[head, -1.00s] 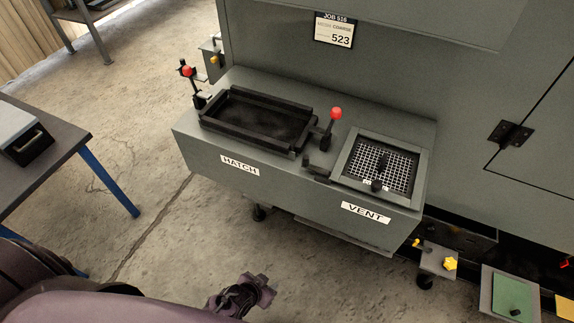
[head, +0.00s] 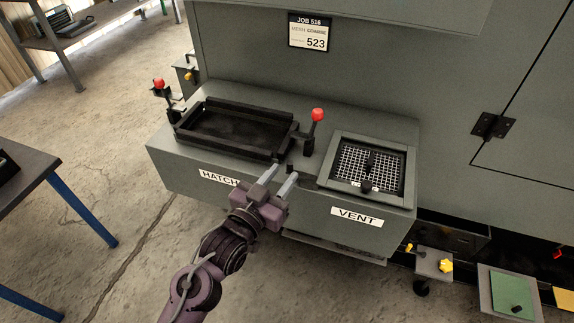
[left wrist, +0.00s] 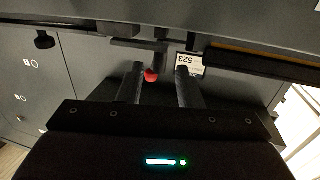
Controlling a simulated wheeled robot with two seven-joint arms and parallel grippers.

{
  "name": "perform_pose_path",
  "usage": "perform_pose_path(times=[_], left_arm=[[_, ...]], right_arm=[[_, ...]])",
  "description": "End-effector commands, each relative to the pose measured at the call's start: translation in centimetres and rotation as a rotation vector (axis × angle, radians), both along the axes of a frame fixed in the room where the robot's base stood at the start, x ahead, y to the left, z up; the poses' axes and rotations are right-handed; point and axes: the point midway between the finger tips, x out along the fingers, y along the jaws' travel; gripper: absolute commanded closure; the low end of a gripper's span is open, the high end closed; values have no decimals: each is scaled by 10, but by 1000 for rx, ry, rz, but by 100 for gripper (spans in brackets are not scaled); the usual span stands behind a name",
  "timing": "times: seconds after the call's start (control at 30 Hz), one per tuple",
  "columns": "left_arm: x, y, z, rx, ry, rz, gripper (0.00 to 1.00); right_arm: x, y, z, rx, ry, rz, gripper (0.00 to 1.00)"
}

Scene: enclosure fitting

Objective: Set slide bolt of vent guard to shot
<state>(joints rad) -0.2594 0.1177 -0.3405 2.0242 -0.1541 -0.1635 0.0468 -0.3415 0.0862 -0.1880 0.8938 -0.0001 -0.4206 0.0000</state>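The vent guard (head: 341,183) is a grey frame with a white mesh on the right part of the bench top, above the VENT label. My right gripper is out of view.
The black hatch frame (head: 232,150) lies left of the vent, with a red-knobbed lever (head: 317,115) at its right and another (head: 158,84) at its left. The cabinet wall with the job card (head: 311,32) rises behind. A side table (head: 22,168) stands left.

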Motion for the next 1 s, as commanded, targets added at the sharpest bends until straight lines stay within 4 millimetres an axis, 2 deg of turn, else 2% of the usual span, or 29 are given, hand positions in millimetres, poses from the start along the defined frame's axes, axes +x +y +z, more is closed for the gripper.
perform_pose_path(times=[0.1,0.23,0.6,0.87,1.0], left_arm=[[18,-10,2,-2,-2,0,68],[30,-17,0,0,0,1,68],[37,-21,-1,1,2,0,68],[37,-20,-1,0,1,1,100],[37,-20,-1,0,1,1,100]], right_arm=[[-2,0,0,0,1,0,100],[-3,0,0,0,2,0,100],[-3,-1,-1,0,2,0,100],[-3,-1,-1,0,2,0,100],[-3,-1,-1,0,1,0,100]])
